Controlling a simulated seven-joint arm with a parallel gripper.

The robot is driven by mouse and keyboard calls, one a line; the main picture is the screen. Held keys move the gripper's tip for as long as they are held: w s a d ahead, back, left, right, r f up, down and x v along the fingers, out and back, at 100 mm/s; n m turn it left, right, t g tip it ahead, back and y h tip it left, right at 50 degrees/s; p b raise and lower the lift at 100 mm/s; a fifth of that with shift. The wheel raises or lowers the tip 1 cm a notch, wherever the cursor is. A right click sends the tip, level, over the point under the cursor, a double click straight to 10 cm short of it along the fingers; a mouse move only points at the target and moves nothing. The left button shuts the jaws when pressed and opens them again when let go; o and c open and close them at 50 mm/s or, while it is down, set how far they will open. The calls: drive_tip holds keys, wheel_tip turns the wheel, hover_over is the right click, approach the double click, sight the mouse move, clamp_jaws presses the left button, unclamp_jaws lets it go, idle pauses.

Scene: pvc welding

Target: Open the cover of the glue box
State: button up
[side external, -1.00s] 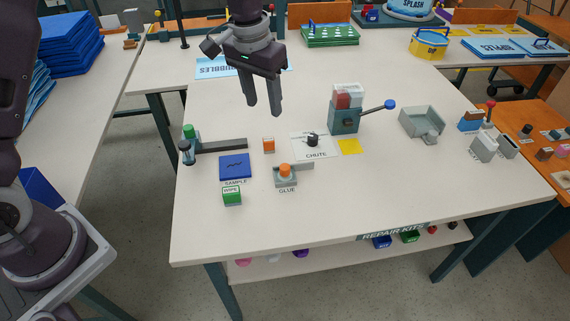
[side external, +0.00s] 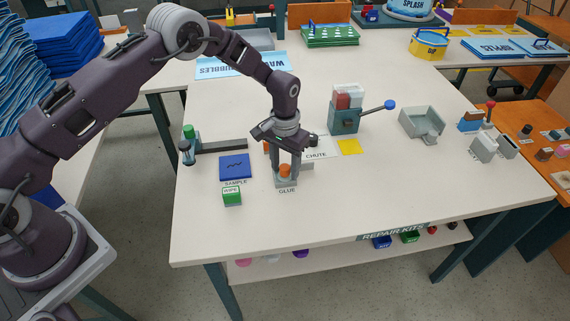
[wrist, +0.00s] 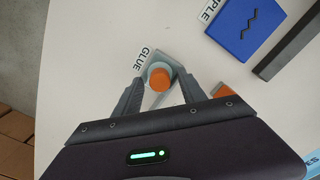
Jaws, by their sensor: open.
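The glue box (side external: 286,183) is a small grey box with an orange round cap on top, beside the GLUE label on the table. In the wrist view the orange cap (wrist: 160,79) sits on the grey glue box (wrist: 152,102), between my fingers. My gripper (side external: 287,168) points down over the box with one finger on each side of the cap. It is open, and the fingers look apart from the cap in the wrist view (wrist: 162,88). Whether the box has a separate lid besides the cap is unclear.
A blue SAMPLE block (side external: 235,167) and a green WIPE box (side external: 232,196) stand to the left. The CHUTE plate (side external: 321,148), a teal lever machine (side external: 345,118) and a yellow square (side external: 349,147) are to the right. The table front is clear.

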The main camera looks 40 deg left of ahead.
clamp_jaws()
idle(1.3)
